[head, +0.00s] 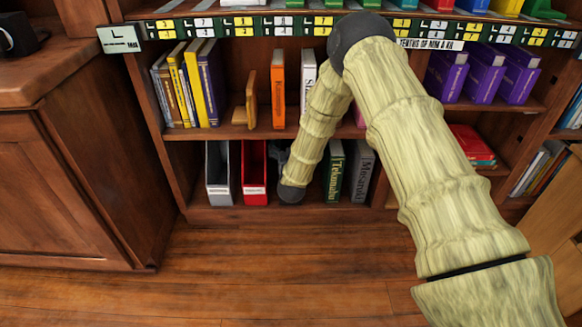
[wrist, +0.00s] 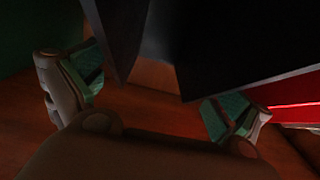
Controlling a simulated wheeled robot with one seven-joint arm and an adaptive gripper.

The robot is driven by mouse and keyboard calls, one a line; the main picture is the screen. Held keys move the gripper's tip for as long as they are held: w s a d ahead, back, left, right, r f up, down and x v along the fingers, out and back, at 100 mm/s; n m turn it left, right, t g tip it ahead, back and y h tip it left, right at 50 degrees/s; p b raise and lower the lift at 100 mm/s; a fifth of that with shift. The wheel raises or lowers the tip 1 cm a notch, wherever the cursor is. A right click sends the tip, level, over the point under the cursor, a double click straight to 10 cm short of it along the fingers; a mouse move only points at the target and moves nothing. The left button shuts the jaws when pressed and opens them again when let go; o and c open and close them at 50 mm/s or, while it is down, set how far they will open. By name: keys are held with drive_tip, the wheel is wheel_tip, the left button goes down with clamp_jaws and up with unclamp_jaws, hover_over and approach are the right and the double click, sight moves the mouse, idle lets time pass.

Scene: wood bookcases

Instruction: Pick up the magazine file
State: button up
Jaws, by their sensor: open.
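In the head view a grey magazine file (head: 219,174) and a red magazine file (head: 254,174) stand upright side by side on the lower shelf. My gripper is just right of the red file, mostly hidden behind my arm. In the wrist view my gripper (wrist: 157,94) is open, with its green-padded fingers spread apart. Two dark upright panels (wrist: 222,38) reach down ahead of and between the fingers. They look like the walls of a dark magazine file, but the dim light leaves this unsure. A red strip (wrist: 296,105) lies right of the right finger.
Dark green and grey books (head: 334,172) stand right of my wrist on the lower shelf. The shelf above (head: 228,133) holds several books. A wooden cabinet (head: 65,180) stands at the left. The floor (head: 270,270) in front is clear.

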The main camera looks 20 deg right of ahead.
drive_tip(key=shift+b+x, duration=0.35)
drive_tip(key=shift+x, duration=0.75)
drive_tip(key=c, duration=1.6)
